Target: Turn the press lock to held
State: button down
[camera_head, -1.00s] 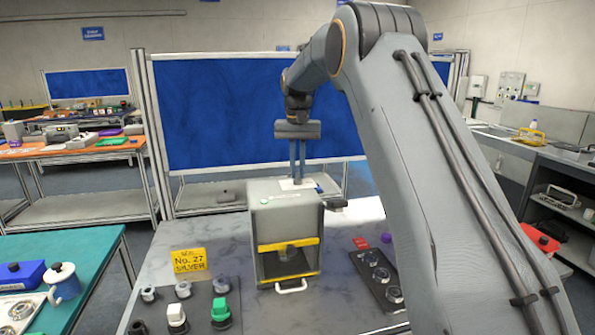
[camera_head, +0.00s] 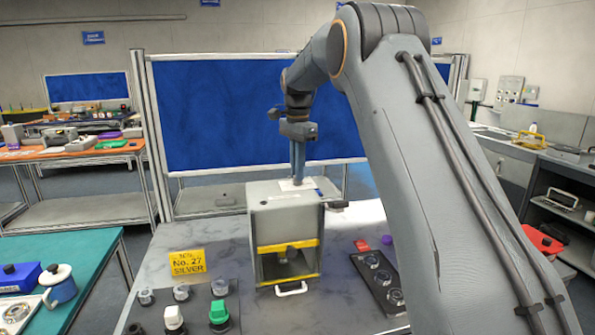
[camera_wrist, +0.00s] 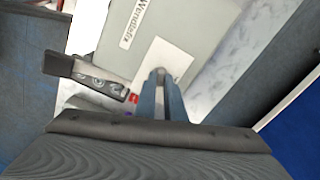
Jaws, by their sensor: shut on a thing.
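The press (camera_head: 283,220) is a grey box with yellow bars and an open front, standing on the grey marbled table in the head view. Its top, with printed lettering, also shows in the wrist view (camera_wrist: 135,35). My gripper (camera_head: 298,180) points down onto the press top, its blue fingers close together. In the wrist view my gripper (camera_wrist: 160,76) is over a white plate (camera_wrist: 153,60) on the press top. It is shut on a small part there, which I take to be the press lock; the fingers hide most of it. I cannot read the lock's position.
A dark lever (camera_head: 337,204) sticks out at the press's right. White (camera_head: 173,318) and green (camera_head: 219,314) knobbed holders stand front left. A dark tray with round pieces (camera_head: 381,278) lies to the right.

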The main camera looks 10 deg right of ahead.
jog(key=shift+m, duration=2)
jog(key=c, duration=1.8)
grip_release()
jog(key=shift+c, duration=0.2)
jog(key=shift+r+b, duration=1.55)
jog(key=shift+r, duration=2.4)
